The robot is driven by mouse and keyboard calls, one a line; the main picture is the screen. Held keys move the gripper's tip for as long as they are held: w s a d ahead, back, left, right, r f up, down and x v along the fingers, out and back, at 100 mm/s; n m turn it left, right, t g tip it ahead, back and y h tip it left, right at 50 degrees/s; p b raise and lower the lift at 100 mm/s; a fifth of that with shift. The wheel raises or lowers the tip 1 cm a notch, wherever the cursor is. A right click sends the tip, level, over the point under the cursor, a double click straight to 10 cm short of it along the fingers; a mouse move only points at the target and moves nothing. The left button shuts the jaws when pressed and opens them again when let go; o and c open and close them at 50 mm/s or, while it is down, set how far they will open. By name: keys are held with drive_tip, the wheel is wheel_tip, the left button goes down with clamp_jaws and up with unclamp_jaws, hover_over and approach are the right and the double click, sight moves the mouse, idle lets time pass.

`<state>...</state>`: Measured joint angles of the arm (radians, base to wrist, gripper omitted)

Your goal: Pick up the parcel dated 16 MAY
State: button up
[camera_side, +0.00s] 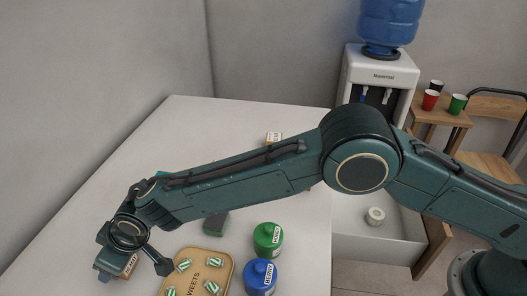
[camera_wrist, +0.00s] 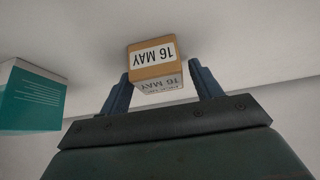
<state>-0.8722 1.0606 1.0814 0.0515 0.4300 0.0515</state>
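The parcel dated 16 MAY (camera_wrist: 154,57) is a small orange-brown box with a white label, upside down in the wrist view. It shows between the fingers of my gripper (camera_wrist: 160,88), with a gap visible on the right side. In the side view my gripper (camera_side: 134,264) is low at the bottom left, its fingers spread, with the orange parcel (camera_side: 130,266) partly hidden beside the left finger. I cannot tell whether the fingers touch it.
A wooden SWEETS tray (camera_side: 228,272) with green-striped sweets lies right of my gripper. A green tub (camera_side: 267,241), a blue tub (camera_side: 259,279) and a dark block (camera_side: 215,225) stand nearby. A teal-and-white box (camera_wrist: 32,100) is left in the wrist view. My arm hides part of the counter.

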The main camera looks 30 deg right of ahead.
drive_tip(key=c, duration=0.9)
drive_tip(key=shift+o, duration=0.2)
drive_tip(key=shift+r, duration=0.2)
wheel_tip(320, 180, up, 20)
drive_tip(key=shift+f, duration=0.15)
